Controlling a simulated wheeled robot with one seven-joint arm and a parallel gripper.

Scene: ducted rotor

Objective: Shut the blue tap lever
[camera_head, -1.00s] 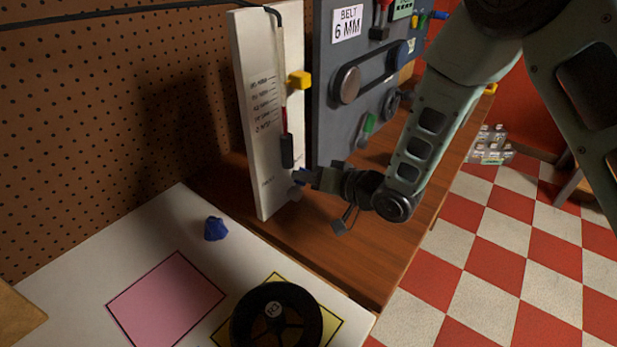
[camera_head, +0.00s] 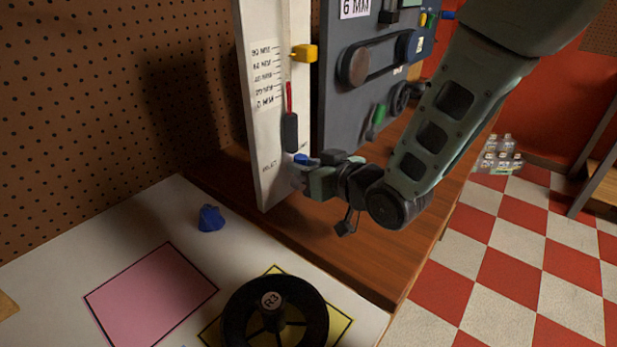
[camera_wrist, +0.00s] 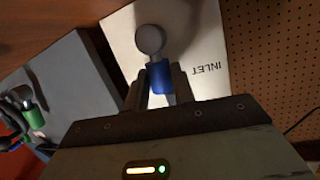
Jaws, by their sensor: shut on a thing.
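The blue tap lever (camera_head: 302,159) is low on the white gauge board (camera_head: 265,140), beside the INLET label. In the wrist view the blue lever (camera_wrist: 160,77) sticks out from a round grey tap body (camera_wrist: 149,40) towards my gripper. My gripper (camera_head: 304,171) is at the lever from the right in the head view. Its two fingers (camera_wrist: 160,88) are on either side of the blue grip and shut on it. The fingers hide part of the lever and tap in the head view.
A dark grey panel (camera_head: 345,120) with belt pulleys and a green-handled control (camera_head: 379,114) stands just right of the board. A yellow pointer (camera_head: 305,53) juts out above.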

